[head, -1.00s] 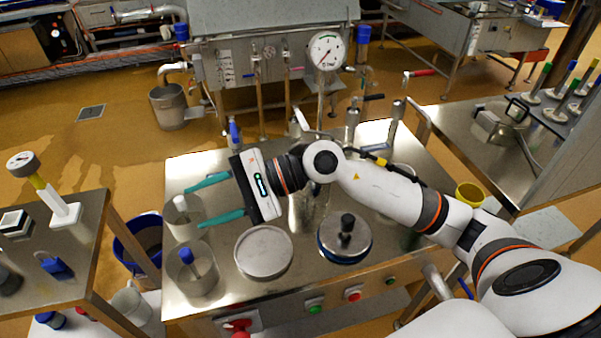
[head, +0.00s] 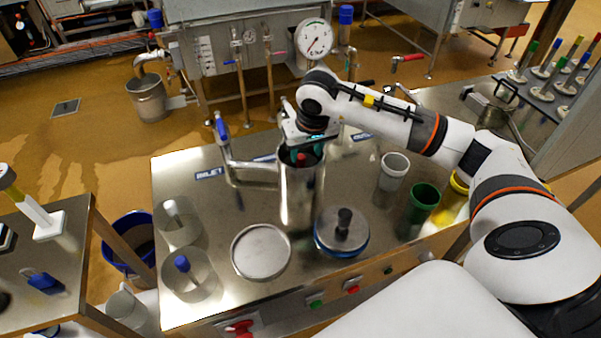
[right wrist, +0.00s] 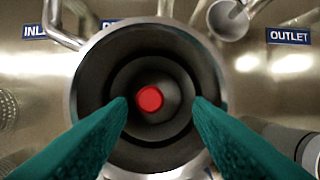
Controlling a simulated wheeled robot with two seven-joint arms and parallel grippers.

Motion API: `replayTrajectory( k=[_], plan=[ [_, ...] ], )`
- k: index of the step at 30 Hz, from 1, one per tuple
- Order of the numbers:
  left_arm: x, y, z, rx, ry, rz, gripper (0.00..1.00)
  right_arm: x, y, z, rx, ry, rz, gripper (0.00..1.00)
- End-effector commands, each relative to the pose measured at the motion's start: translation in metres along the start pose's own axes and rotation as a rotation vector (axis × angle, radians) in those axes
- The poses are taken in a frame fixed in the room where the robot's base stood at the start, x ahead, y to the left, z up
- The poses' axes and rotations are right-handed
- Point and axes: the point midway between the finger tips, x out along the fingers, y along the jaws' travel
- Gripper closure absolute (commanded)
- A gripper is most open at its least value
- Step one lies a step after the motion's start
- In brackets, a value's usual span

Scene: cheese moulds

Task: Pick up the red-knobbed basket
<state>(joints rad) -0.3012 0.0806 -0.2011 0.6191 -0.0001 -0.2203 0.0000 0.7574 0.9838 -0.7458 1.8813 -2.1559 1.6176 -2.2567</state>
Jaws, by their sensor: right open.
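The red knob of the basket (right wrist: 150,98) shows in the right wrist view, down inside a tall round steel housing (right wrist: 87,55). The rest of the basket is dark inside and hard to make out. In the head view the housing (head: 298,205) stands upright on the steel table. My right gripper (head: 307,156) is pointed down at its mouth. In the right wrist view my right gripper (right wrist: 163,103) is open, its teal fingers on either side of the knob with gaps to it. My left gripper is not in view.
A round steel plate (head: 261,252) and a black-knobbed lid (head: 342,230) lie in front of the housing. Two clear cups (head: 189,275) stand at left. White (head: 393,170), green (head: 423,203) and yellow (head: 455,195) cups stand at right. A blue-handled pipe (head: 222,130) rises beside the housing.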

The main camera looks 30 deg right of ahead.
Motion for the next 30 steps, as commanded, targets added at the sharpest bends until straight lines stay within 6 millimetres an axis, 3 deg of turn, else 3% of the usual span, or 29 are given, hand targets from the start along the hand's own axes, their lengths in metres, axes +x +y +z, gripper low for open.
replayTrajectory(
  k=[5, 13, 22, 30],
  plan=[
    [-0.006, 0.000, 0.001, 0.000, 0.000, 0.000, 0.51, 0.012, 0.003, 0.001, 0.000, 0.003, 0.002, 0.54],
    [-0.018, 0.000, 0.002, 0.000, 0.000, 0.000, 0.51, 0.050, 0.008, 0.004, 0.002, 0.002, 0.002, 0.54],
    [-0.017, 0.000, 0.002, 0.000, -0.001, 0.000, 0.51, 0.056, 0.008, 0.004, 0.000, -0.001, 0.002, 0.54],
    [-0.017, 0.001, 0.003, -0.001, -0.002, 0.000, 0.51, 0.056, 0.008, 0.004, 0.000, -0.001, 0.001, 0.98]
  ],
)
